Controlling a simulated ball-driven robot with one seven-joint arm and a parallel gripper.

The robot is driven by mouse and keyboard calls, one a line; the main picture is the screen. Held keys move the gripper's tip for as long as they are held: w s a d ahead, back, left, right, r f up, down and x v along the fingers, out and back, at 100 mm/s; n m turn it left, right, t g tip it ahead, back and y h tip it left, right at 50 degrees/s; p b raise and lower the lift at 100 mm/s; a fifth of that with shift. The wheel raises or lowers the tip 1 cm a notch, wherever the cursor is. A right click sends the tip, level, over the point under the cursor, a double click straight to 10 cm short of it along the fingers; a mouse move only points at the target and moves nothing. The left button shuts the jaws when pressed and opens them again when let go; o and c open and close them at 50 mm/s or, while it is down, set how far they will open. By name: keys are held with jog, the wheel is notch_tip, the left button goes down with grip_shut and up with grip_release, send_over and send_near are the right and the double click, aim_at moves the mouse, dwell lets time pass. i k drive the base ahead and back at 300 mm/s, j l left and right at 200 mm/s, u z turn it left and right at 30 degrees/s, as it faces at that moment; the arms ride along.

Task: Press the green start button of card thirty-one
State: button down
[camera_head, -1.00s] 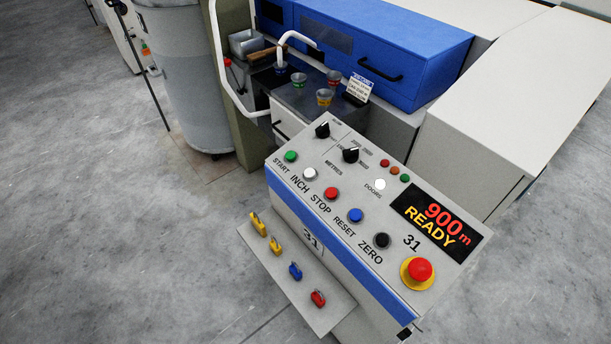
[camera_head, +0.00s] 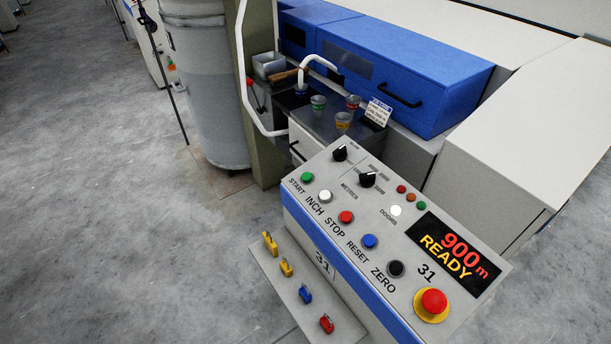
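The control panel of card thirty-one (camera_head: 365,218) stands right of centre, its sloped face up and marked 31. The green start button (camera_head: 307,177) is at the panel's upper left, above the word START. To its right along the same row are the white inch button (camera_head: 325,196), red stop button (camera_head: 346,217), blue reset button (camera_head: 369,241) and black zero button (camera_head: 396,268). A red emergency knob (camera_head: 434,301) on a yellow ring sits at the lower right. My gripper is not in view.
A shelf (camera_head: 290,300) with several coloured padlocks juts from the panel's front. Behind the panel are a small counter with cups (camera_head: 343,121), a white bent rail (camera_head: 243,70) and blue machine covers (camera_head: 400,70). A grey can (camera_head: 205,90) stands at upper left. The left floor is clear.

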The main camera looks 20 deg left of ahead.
aim_at(307, 177)
jog(key=i+j, duration=0.1)
jog(key=j, duration=0.4)
jog(key=i+j, duration=0.15)
jog(key=j, duration=0.3)
jog(key=i+j, duration=0.1)
jog(key=j, duration=0.4)
jog(key=i+j, duration=0.15)
jog(key=j, duration=0.35)
jog(key=i+j+z, duration=0.1)
jog(key=j, duration=0.35)
jog(key=i+j, duration=0.1)
jog(key=j, duration=0.4)
jog(key=i+j, duration=0.1)
jog(key=j, duration=0.4)
